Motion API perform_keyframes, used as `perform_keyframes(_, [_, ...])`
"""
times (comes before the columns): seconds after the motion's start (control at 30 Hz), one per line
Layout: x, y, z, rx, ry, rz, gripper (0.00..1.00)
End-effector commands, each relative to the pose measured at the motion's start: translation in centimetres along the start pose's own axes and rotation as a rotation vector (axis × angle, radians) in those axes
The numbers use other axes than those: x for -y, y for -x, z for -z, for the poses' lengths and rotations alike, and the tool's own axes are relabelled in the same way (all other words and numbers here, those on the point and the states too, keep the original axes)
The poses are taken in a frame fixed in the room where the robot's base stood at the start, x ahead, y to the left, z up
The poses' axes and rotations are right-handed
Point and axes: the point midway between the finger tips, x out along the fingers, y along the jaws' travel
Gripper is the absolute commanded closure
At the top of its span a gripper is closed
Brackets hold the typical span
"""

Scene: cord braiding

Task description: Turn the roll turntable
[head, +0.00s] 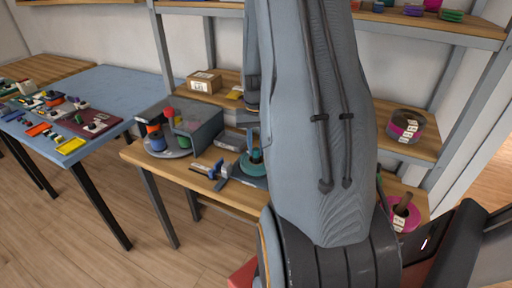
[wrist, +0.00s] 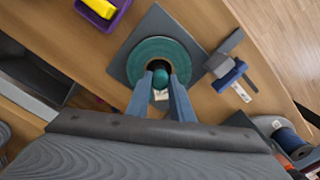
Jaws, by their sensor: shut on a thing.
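The roll turntable is a grey round plate (head: 173,156) at the left end of the wooden bench, bearing several coloured rolls inside a see-through grey housing. Part of it shows at the lower right of the wrist view (wrist: 265,121), with a blue roll (wrist: 290,140) on it. My gripper (wrist: 161,84) is away from the turntable, over a teal ringed disc (wrist: 139,58) on a dark square plate. Its fingers are shut on the round teal knob (wrist: 160,76) at the disc's centre. In the head view my arm partly hides the disc (head: 252,167).
A blue-handled clamp-like tool (wrist: 230,79) lies between the disc and the turntable. A purple tray (wrist: 108,20) with a yellow item is beyond the disc. A cardboard box (head: 204,82) stands on the shelf behind. A blue table (head: 105,82) with small parts is at left.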

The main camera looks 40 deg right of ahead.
Motion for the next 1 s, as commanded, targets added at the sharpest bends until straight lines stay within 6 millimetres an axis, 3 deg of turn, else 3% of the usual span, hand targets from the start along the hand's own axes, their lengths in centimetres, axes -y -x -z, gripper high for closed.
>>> perform_keyframes(1.0, [-0.02, 0.20, 0.24, -0.006, -0.503, 0.002, 1.00])
